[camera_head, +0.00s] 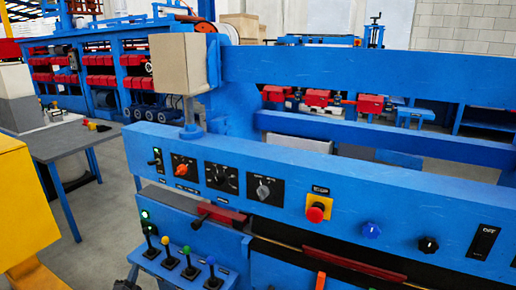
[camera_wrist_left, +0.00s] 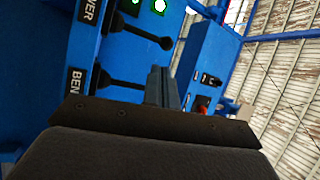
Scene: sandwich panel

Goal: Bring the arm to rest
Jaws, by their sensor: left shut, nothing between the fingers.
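My left gripper (camera_wrist_left: 163,88) is shut and empty in the left wrist view, its grey fingers together and pointing at the blue panel front. In the head view only a small dark part of it (camera_head: 126,285) seems to show at the bottom left edge, below and left of the lever box. The blue control panel (camera_head: 330,180) carries a red emergency button (camera_head: 316,211), an orange-red knob (camera_head: 183,168), dark dials and a blue knob (camera_head: 371,230). Ball-topped levers (camera_head: 189,262) stand on the blue box below. My right gripper is not in view.
Levers with black knobs (camera_wrist_left: 165,43) stick out close to the left fingers in the wrist view. A yellow block (camera_head: 22,205) and a grey table (camera_head: 75,140) stand at the left. Open floor lies between table and panel.

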